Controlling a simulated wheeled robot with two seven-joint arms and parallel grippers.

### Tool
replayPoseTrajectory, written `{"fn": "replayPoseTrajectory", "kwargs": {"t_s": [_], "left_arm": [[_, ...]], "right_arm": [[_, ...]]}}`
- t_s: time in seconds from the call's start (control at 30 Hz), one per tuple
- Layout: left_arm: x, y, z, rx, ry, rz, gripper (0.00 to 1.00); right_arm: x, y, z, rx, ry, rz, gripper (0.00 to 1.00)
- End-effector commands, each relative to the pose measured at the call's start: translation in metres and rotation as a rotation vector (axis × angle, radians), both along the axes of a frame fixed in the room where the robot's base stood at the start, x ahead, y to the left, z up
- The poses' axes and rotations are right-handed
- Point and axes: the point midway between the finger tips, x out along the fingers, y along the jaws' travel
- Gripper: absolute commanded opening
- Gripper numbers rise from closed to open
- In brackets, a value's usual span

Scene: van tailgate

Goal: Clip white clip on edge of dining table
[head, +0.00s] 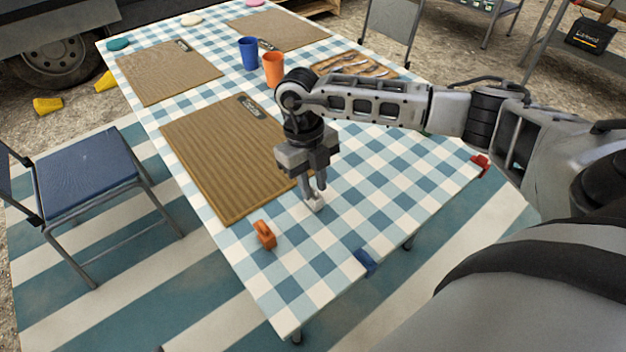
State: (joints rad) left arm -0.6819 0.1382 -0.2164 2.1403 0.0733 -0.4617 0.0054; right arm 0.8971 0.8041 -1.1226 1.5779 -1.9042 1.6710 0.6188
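The white clip (315,202) is a small pale block at the near part of the dining table (330,270), which has a blue and white checked cloth. My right gripper (315,187) points down, with its two narrow fingertips right at the top of the white clip. The fingers stand close together, but I cannot tell whether they grip the clip or only flank it. I also cannot tell whether the clip touches the cloth. My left gripper is not in view.
An orange clip (264,234) sits on the tabletop to the left. A blue clip (365,262) is on the near edge and a red clip (481,164) at the right corner. Brown placemat (215,160), blue cup (248,54), orange cup (273,70) and chair (85,180) stand further off.

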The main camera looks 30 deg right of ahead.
Motion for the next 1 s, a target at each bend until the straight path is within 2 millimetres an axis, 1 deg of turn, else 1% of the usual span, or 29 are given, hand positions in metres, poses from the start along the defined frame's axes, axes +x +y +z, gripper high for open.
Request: {"fn": "replayPoseTrajectory", "kwargs": {"t_s": [0.07,0.1,0.13,0.17,0.33,0.43,0.83,0.9,1.0], "left_arm": [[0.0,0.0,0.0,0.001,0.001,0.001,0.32],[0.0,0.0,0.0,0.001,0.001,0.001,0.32],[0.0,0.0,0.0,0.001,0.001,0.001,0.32],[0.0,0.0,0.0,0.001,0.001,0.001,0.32],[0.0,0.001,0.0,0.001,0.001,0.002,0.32],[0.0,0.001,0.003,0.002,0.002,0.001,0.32],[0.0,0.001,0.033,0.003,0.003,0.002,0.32],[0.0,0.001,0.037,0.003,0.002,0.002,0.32],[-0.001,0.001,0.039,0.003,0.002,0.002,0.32]], "right_arm": [[0.0,0.0,0.0,0.0,0.0,0.0,0.24],[0.0,0.0,0.0,0.0,0.0,0.0,0.12],[0.0,0.0,0.0,0.0,0.0,0.0,0.04],[0.0,0.0,0.0,0.0,0.0,0.0,0.0],[0.0,0.0,0.001,0.0,0.0,0.0,0.0],[0.0,0.0,0.004,0.0,0.0,0.0,0.0],[0.0,0.0,0.044,0.0,-0.002,-0.001,0.0],[0.0,0.0,0.05,0.0,-0.002,-0.001,0.0],[0.0,0.0,0.052,0.0,-0.001,-0.001,0.0]]}}
